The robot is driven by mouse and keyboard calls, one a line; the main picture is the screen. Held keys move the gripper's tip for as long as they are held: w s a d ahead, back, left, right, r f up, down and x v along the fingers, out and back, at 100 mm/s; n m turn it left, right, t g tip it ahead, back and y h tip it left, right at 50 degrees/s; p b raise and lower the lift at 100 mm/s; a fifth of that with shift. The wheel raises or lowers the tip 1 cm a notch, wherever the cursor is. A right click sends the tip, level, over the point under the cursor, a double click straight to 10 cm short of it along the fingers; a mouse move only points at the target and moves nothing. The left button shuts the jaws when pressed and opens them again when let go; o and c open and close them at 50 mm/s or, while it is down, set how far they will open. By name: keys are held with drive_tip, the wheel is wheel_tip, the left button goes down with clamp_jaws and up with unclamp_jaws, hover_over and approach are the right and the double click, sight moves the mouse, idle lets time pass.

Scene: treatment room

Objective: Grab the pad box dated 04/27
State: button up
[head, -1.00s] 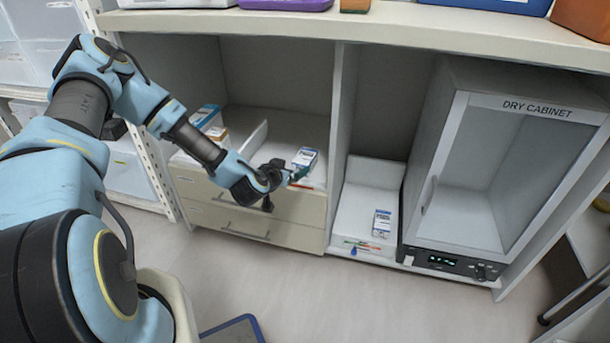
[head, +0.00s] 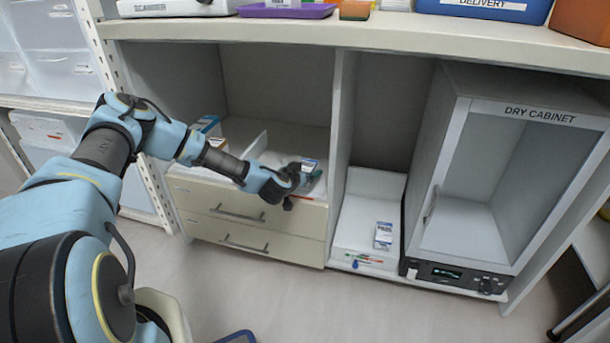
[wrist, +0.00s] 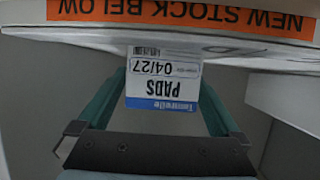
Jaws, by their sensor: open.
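In the wrist view a white and blue pad box (wrist: 162,72) shows upside down, printed "PADS" and "04/27". My gripper (wrist: 163,88) is open, with one green finger on each side of this box; I cannot tell whether either finger touches it.
Another small box (head: 383,236) stands in a white tray (head: 352,225) to the right. More boxes (head: 208,124) stand left of a divider. A dry cabinet (head: 520,190) is at the right.

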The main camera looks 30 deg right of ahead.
drive_tip(key=shift+w+d, duration=0.1)
drive_tip(key=shift+w, duration=0.05)
drive_tip(key=c, duration=1.4)
